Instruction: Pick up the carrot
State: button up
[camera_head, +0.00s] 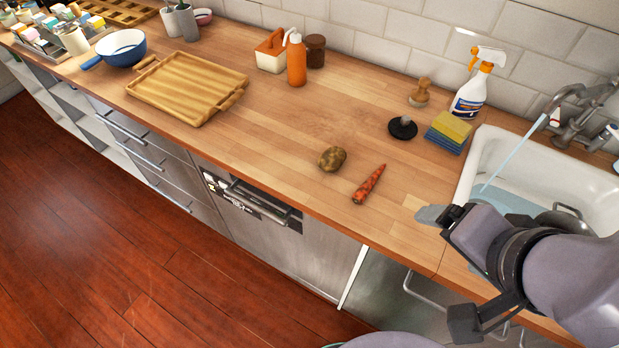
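The carrot (369,184) is orange-red and lies on the wooden countertop, left of the sink and close to the counter's front edge. Its thin end points up and to the right in the picture. My gripper (432,215) is at the right, to the right of the carrot and a little nearer the front edge, apart from it. Its grey fingertip points left toward the carrot. Only one finger shows clearly, so I cannot tell whether the fingers are open or shut. Nothing shows in its grasp.
A brown potato (332,158) lies just left of the carrot. A black round object (403,128), sponges (447,132) and a spray bottle (472,88) stand behind. The white sink (483,150) is at the right. A wooden tray (186,86) is at the left.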

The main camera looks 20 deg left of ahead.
aim_at(362, 192)
jog(key=u, duration=0.7)
jog(key=i+j+z, duration=0.2)
jog(key=z, duration=0.25)
jog(key=i+j+z, duration=0.1)
jog(key=j+z, duration=0.2)
jog(key=z, duration=0.2)
